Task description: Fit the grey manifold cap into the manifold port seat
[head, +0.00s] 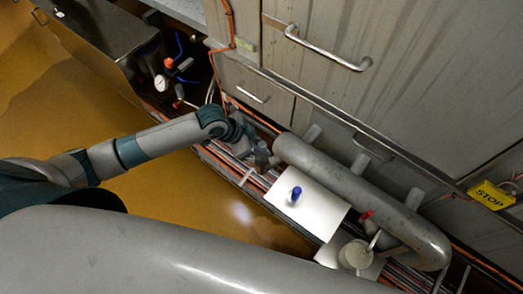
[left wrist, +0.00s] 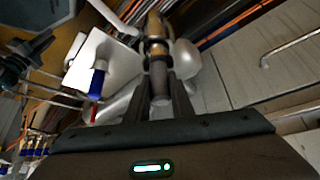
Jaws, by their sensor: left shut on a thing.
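My left gripper (head: 262,158) is near the left end of the large grey manifold pipe (head: 345,185). In the left wrist view, its two dark fingers (left wrist: 160,100) are shut on a slim grey cylinder (left wrist: 159,78), which appears to be the grey manifold cap. A brownish, ringed part (left wrist: 155,38) shows in line beyond it; whether the two touch, I cannot tell. The rounded grey pipe (left wrist: 198,75) shows behind the fingers. I cannot clearly make out the port seat. In the head view the held piece is too small to tell apart from the gripper. My right gripper is not in view.
A white plate (head: 322,212) with a blue-topped piece (head: 296,194) lies beside the pipe. A round beige part (head: 356,254) and a red handle (head: 367,215) are near its right end. Cabinets with a handle (head: 330,52) stand behind. A yellow STOP sign (head: 490,195) is at right.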

